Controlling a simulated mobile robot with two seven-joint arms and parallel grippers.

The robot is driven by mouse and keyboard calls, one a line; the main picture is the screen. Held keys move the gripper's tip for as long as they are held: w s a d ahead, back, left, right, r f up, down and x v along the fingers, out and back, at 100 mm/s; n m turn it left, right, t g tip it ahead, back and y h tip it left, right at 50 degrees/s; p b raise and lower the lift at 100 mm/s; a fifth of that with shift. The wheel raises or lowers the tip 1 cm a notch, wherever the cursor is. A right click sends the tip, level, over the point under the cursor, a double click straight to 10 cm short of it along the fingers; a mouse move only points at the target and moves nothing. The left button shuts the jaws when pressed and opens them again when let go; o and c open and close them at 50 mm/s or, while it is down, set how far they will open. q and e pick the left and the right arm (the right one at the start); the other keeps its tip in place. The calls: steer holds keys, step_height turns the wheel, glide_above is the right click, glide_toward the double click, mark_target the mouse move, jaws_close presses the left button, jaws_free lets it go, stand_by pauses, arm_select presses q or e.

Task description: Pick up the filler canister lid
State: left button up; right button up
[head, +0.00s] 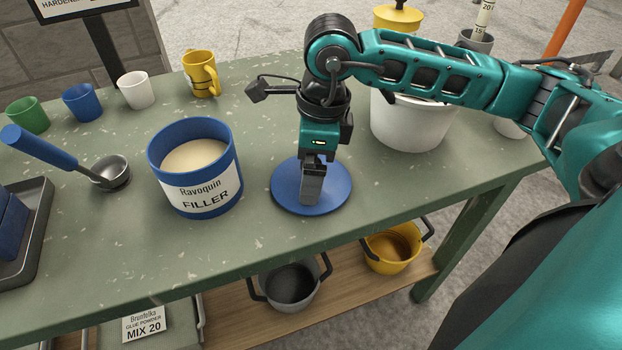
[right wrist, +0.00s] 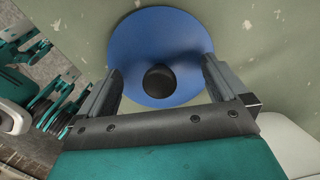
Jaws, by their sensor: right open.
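The filler canister lid (head: 336,186) is a flat blue disc lying on the green table, to the right of the open filler canister (head: 197,196). In the right wrist view the lid (right wrist: 160,35) shows a round black knob (right wrist: 158,82) in its middle. My right gripper (head: 311,195) points down over the lid and hides its knob in the head view. In the right wrist view the open fingers (right wrist: 160,85) stand on either side of the knob, with gaps on both sides. The canister is blue with pale powder inside. My left gripper is not in view.
A ladle with a blue handle (head: 42,147) lies left of the canister. Green, blue, white and yellow cups (head: 201,75) stand along the back. A white bucket (head: 410,122) stands right of the lid, behind my arm. The table's front edge is close to the lid.

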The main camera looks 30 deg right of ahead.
steer(key=shift+c, duration=0.4)
steer(key=c, duration=1)
